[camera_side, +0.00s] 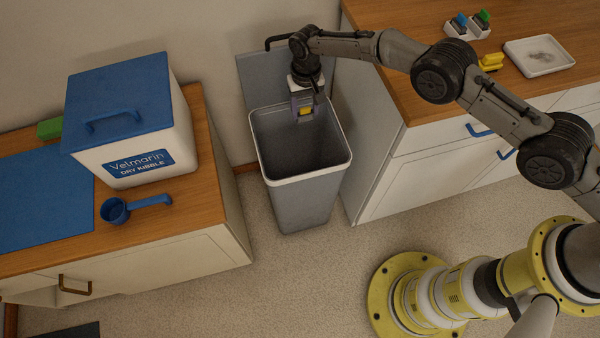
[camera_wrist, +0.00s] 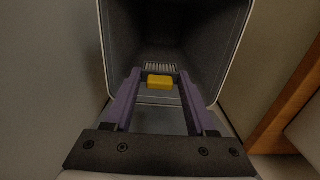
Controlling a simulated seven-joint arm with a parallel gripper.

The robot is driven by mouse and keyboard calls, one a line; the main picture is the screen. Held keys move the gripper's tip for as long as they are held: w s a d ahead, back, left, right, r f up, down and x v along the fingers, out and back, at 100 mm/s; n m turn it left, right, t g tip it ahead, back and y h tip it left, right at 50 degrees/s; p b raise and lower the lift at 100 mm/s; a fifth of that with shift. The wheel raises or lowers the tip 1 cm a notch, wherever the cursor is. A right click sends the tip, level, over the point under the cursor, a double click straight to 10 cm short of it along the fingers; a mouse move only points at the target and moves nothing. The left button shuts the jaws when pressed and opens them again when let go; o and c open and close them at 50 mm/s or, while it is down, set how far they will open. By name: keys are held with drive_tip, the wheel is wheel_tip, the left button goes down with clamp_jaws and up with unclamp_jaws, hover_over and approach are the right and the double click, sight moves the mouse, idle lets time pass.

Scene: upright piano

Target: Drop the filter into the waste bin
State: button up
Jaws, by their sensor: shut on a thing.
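The waste bin (camera_side: 302,200) is a tall grey open bin on the floor between two cabinets, with its lid (camera_side: 262,80) raised at the back. My gripper (camera_side: 303,112) points down at the bin's opening, near its back rim. It is shut on the filter, a small piece with a yellow block (camera_side: 305,112). In the wrist view, the filter's yellow block (camera_wrist: 160,82) and a pale ribbed strip (camera_wrist: 160,68) show between the purple fingers (camera_wrist: 158,95). The dark inside of the bin (camera_wrist: 178,30) lies beyond them. The bin's floor is too dark to make out.
A white kibble box (camera_side: 140,130) with a blue lid and a blue scoop (camera_side: 118,210) stand on the left counter. The right counter holds a white tray (camera_side: 540,56), a yellow clip-like object (camera_side: 491,61) and blue and green items. Cabinet sides flank the bin closely.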

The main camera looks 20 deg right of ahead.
drive_tip(key=shift+f, duration=1.45)
drive_tip(key=o, duration=1.4)
drive_tip(key=shift+r, duration=0.1)
wheel_tip(320, 180, up, 14)
drive_tip(key=shift+f, duration=0.15)
drive_tip(key=shift+w+d, duration=0.1)
